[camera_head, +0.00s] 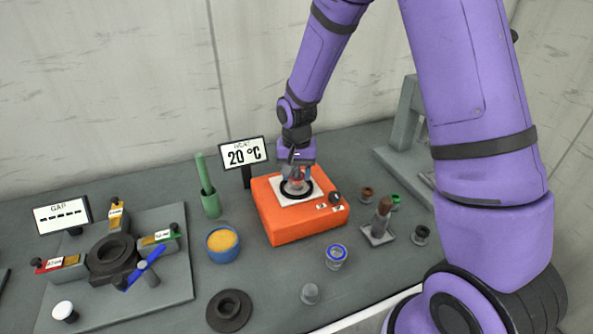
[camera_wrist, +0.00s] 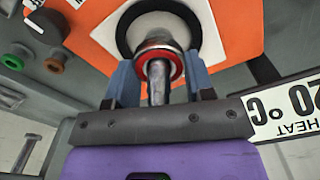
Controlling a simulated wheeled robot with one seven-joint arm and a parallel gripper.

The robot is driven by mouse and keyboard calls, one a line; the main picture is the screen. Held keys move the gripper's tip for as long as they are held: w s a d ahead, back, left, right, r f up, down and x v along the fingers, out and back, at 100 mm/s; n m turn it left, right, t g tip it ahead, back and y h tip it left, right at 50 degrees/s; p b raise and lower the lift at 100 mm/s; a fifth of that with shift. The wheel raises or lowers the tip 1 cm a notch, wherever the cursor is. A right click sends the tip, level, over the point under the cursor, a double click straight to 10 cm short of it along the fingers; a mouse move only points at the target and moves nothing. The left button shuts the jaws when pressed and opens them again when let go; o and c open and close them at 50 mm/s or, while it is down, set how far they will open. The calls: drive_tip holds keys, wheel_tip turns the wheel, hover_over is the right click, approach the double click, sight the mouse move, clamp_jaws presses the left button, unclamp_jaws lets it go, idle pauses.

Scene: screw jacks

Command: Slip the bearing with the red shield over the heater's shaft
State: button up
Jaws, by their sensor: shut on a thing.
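The orange heater (camera_head: 285,228) stands at the middle of the table with a white top plate and a dark ring on it. My gripper (camera_head: 297,180) points down over that plate. In the wrist view my gripper (camera_wrist: 158,70) is shut on the bearing with the red shield (camera_wrist: 177,68), one finger on each side. The metal shaft (camera_wrist: 158,86) shows through the bearing's bore, so the bearing appears to be around it. I cannot tell whether the bearing touches the plate. In the head view the fingers largely hide the bearing.
A sign (camera_head: 244,153) reading 20 °C stands behind the heater. A blue-ringed bearing (camera_head: 336,254), a blue bowl (camera_head: 223,255) and a green holder (camera_head: 210,204) stand nearby. Brown and green small parts sit right of the heater. A gap fixture (camera_head: 172,280) lies at left.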

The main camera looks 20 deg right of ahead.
drive_tip(key=o, duration=1)
drive_tip(key=shift+r, duration=0.1)
wheel_tip(320, 180, up, 11)
drive_tip(key=shift+f, duration=0.2)
